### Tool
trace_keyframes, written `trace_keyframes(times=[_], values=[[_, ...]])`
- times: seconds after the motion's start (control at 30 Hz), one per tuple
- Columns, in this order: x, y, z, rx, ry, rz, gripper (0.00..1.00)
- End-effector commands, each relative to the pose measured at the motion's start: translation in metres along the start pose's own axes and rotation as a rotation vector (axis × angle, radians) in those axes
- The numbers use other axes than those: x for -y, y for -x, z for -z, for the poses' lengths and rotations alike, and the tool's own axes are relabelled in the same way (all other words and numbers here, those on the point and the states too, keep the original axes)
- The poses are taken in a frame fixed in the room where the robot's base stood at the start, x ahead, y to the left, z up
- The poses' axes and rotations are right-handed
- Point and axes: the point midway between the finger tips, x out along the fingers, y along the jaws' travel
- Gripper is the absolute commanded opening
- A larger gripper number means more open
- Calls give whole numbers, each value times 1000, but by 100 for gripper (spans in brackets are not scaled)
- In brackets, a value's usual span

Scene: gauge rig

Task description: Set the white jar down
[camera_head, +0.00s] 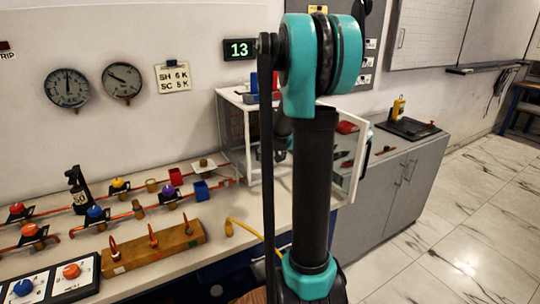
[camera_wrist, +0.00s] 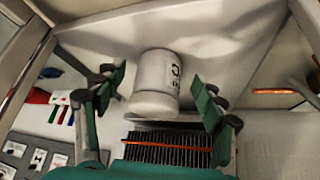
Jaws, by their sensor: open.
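The white jar (camera_wrist: 157,75), with dark lettering on its side, is in the middle of the wrist view. My gripper (camera_wrist: 158,88) is open, with one green-padded finger on each side of the jar. Gaps show between the jar and both fingers. The jar appears to stand on a pale surface, but its contact with that surface is not clear. In the head view my arm fills the middle; the jar and the gripper cannot be made out there.
A white-framed case (camera_head: 247,135) with an open door (camera_head: 358,165) stands on the bench behind my arm. A dark ribbed block (camera_wrist: 168,148) lies close below the jar in the wrist view. A wooden block (camera_head: 155,247) with red-tipped pegs and several valves occupy the bench's left.

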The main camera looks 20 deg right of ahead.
Motion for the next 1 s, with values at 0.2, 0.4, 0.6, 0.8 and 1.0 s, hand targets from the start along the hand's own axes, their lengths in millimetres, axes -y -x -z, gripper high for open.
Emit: trace_keyframes(times=[0.2, 0.4, 0.6, 0.8, 1.0], values=[[0, 24, -36, 0, 1, 0, 71], [0, 36, -56, 0, 1, 0, 71], [0, 40, -62, 0, 0, 0, 71], [0, 40, -62, 0, 0, 0, 71], [0, 40, -62, 0, 0, 0, 71]])
